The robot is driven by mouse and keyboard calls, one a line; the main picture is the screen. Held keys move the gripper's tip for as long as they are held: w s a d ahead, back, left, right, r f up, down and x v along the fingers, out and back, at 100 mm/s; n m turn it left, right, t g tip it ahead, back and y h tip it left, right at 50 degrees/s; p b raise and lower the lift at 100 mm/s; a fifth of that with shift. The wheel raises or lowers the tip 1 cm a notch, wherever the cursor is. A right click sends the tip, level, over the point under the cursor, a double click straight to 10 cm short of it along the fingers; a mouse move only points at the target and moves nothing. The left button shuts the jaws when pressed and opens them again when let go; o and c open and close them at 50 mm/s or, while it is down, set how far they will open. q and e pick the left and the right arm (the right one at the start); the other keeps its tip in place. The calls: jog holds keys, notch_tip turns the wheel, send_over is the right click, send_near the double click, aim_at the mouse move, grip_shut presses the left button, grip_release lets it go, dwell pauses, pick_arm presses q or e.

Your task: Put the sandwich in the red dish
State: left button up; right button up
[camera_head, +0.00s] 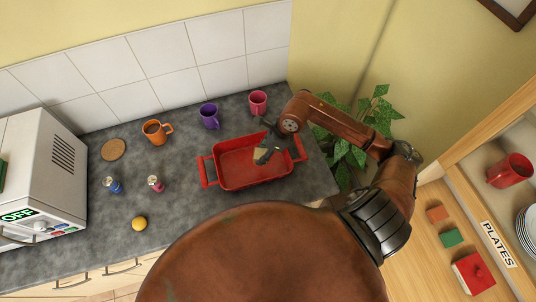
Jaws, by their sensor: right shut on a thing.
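The red dish (206,172) is a rectangular tray with a handle at each end, on the grey counter near its right end. My right arm comes in from the right, and my right gripper (264,155) is over the right part of the dish. It is shut on the sandwich (258,153), a small tan piece partly hidden by the dark fingers. I cannot tell whether the sandwich touches the dish floor. My left gripper is not in view.
A cork coaster (114,150), two small cans (155,183), a yellow ball-like thing (139,223) and a white microwave (42,175) are left. A plant (352,145) stands right.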

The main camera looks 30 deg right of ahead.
jog(key=d+f, duration=0.1)
jog(key=f, duration=0.1)
jog(key=d+f, duration=0.1)
jog(key=shift+w+d+f, duration=0.15)
jog(key=shift+w+d, duration=0.15)
jog(key=f, duration=0.1)
jog(key=f+p, duration=0.2)
jog(key=shift+w+d, duration=0.1)
jog(key=shift+d, duration=0.15)
jog(key=shift+f, duration=0.35)
jog(key=shift+f+b, duration=0.15)
jog(key=shift+b, duration=0.15)
jog(key=o, duration=1.2)
jog(key=shift+c, duration=0.2)
jog(key=shift+r, duration=0.2)
